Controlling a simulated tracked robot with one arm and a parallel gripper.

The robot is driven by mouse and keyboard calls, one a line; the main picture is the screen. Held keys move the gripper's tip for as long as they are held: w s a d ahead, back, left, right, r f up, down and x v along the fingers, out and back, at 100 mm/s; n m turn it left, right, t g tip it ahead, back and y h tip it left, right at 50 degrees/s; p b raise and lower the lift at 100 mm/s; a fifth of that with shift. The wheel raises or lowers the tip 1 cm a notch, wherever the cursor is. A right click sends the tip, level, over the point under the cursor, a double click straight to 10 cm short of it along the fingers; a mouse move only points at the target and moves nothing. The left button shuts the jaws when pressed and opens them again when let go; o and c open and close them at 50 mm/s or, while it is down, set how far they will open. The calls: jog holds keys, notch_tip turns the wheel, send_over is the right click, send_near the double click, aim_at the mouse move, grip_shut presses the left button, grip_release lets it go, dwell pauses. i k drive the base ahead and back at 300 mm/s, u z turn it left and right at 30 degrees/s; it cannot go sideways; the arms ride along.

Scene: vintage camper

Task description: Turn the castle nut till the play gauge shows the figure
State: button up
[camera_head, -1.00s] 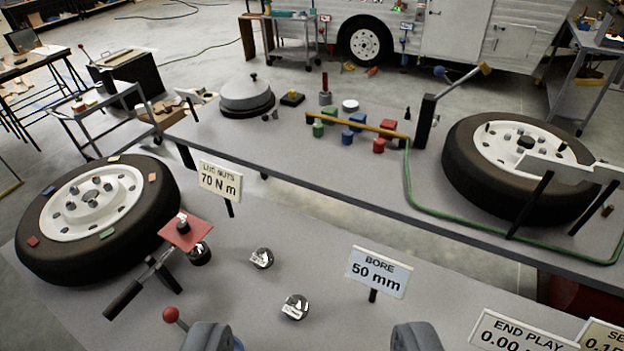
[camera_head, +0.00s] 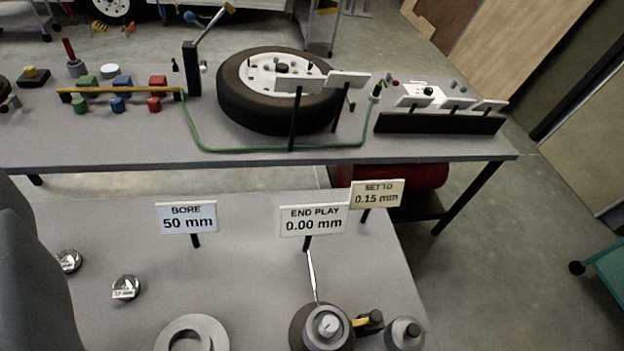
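The hub (camera_head: 305,340) stands at the bottom edge of the near bench, with a light grey nut-like piece (camera_head: 328,325) at its centre; its castle shape is too small to make out. A thin pointer (camera_head: 312,275) rises behind it. The play gauge sign (camera_head: 314,219) reads END PLAY 0.00 mm. A cream sign (camera_head: 377,194) behind it reads SET TO 0.15 mm. A large dark grey part of mine (camera_head: 30,285) fills the left edge, apart from the hub in the picture. My fingertips cannot be made out, nor whether the gripper holds anything.
A grey ring (camera_head: 192,335) lies left of the hub, a grey round piece (camera_head: 405,334) right of it. A BORE 50 mm sign (camera_head: 187,217) and two small silver pieces stand farther left. The far bench holds a wheel (camera_head: 275,112).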

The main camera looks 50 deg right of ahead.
aim_at(329, 326)
jog(key=k, duration=1.65)
jog(key=z, duration=0.4)
jog(key=i, duration=0.6)
jog(key=z, duration=0.15)
